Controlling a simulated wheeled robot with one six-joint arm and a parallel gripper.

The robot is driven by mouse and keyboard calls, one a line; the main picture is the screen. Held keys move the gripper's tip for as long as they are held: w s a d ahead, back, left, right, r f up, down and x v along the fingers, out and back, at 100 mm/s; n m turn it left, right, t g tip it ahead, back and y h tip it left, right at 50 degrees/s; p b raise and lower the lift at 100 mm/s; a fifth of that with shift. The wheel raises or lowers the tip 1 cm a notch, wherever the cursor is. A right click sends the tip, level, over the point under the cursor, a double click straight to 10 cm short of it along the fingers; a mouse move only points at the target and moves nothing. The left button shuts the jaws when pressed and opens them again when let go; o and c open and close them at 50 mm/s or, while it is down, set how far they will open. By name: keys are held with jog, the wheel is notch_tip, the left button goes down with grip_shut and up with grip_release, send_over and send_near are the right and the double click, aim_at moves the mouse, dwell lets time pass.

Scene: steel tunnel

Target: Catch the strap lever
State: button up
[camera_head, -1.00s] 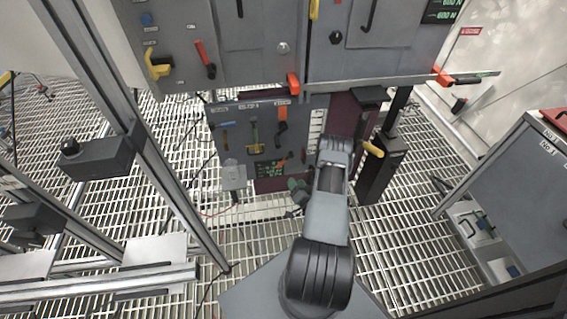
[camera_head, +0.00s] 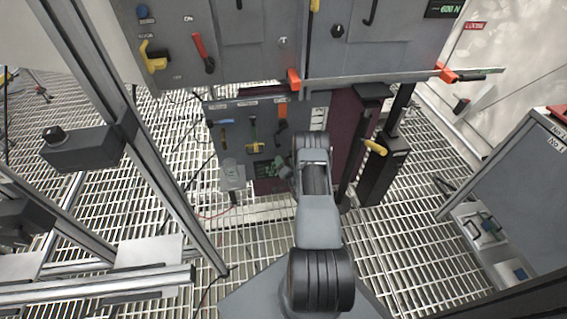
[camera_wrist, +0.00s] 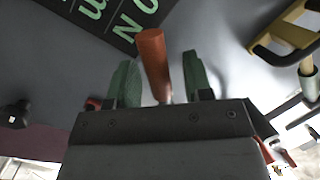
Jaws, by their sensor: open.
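An orange-red lever handle (camera_wrist: 154,60) stands out from a grey panel in the wrist view; I take it for the strap lever, though no label on it can be read. My gripper (camera_wrist: 160,66) has two green fingers apart, one on each side of this handle. The handle shows between them, with gaps at both sides, and its base is near the gripper body. My arm hides much of that spot, and the handle cannot be made out there.
A yellow handle (camera_wrist: 283,42) stands to the right in the wrist view. In the head view, the upper panel (camera_head: 265,60) with its levers overhangs the lower one. A dark post with a yellow lever (camera_head: 375,147) is right of my arm. A metal frame (camera_head: 165,170) stands left.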

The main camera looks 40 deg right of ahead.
grip_shut()
dwell(0.5)
